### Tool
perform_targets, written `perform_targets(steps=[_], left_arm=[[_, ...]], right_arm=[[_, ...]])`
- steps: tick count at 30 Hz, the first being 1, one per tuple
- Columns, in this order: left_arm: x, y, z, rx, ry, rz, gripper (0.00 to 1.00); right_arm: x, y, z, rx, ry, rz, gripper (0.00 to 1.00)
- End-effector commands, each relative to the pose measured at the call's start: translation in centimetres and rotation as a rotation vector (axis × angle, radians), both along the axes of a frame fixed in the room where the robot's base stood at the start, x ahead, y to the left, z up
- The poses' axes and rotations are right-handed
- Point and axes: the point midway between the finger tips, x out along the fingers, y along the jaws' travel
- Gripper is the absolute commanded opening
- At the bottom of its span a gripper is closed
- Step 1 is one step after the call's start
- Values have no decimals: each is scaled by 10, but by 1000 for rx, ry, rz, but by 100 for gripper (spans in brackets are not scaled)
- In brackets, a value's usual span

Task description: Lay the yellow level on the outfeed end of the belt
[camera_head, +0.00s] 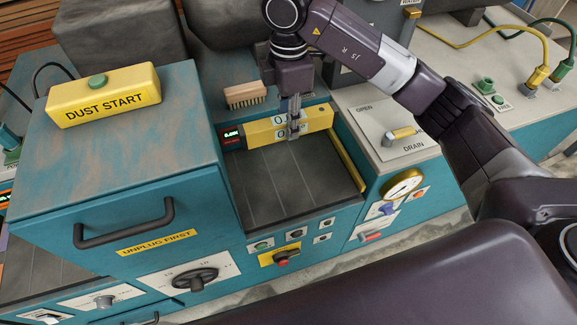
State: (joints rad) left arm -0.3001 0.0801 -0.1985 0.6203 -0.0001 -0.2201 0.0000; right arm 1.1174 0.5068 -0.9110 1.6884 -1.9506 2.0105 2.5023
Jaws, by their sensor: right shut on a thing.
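The yellow level (262,133) is a long yellow bar with small display windows. It spans crosswise over the back part of the dark belt (290,190) in the head view. My right gripper (294,134) points down from above and is shut on the level, right of its middle. I cannot tell whether the level touches the belt or hangs just above it. My left gripper is not in view.
A teal cabinet with a yellow DUST START box (104,95) stands left of the belt. A wooden brush (245,95) lies behind the level. A DRAIN panel with a lever (402,134) and a gauge (403,184) are at the right. The belt's front part is clear.

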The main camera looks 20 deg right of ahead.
Motion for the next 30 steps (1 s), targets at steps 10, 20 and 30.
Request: perform_targets(steps=[10,20,30], left_arm=[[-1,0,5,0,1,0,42],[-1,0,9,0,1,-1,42],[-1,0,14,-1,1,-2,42]], right_arm=[[-1,-1,-90,-1,5,0,0],[0,0,-130,0,1,2,0],[1,0,-168,0,-2,4,0]])
